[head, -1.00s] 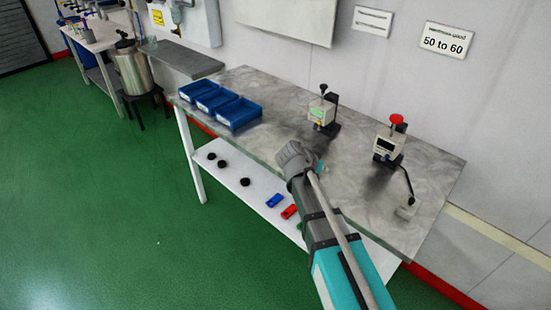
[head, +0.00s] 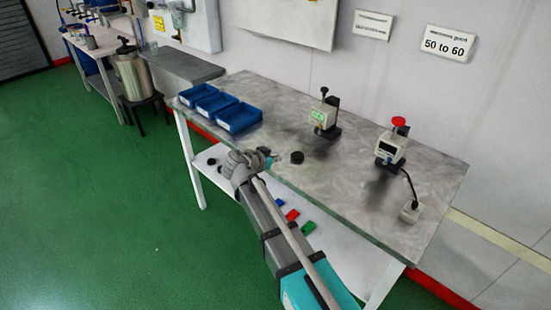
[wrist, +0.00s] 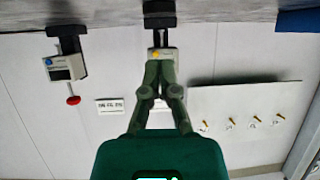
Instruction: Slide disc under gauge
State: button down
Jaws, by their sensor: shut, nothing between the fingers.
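A black disc (head: 297,157) lies flat on the grey table (head: 345,205) near its front edge. A gauge with a greenish display (head: 325,117) stands behind it, to the right. A second gauge with a red knob (head: 391,148) stands further right. My gripper (head: 273,159) is at the table's front edge, left of the disc and apart from it. In the wrist view, which is upside down, its fingers (wrist: 157,68) are shut and empty, overlapping the first gauge (wrist: 164,54); the red-knob gauge also shows there (wrist: 65,67). The disc cannot be made out in that view.
Three blue bins (head: 238,117) stand at the table's left end. The lower shelf (head: 340,262) holds dark discs and coloured blocks. A "50 to 60" sign (head: 447,42) hangs on the wall.

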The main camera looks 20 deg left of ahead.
aim_at(283, 170)
jog(key=shift+f, duration=0.1)
jog(key=w+f+b, duration=0.2)
jog(key=w+d+f+b, duration=0.1)
jog(key=f+b, duration=0.1)
jog(key=b, duration=0.1)
jog(key=shift+w+d+f, duration=0.15)
jog(key=shift+w+f, duration=0.2)
jog(key=shift+f, duration=0.05)
jog(key=shift+b+x, duration=0.5)
jog(key=shift+x, duration=0.5)
jog(key=shift+f, duration=0.1)
jog(key=shift+w, duration=0.1)
dwell(0.5)
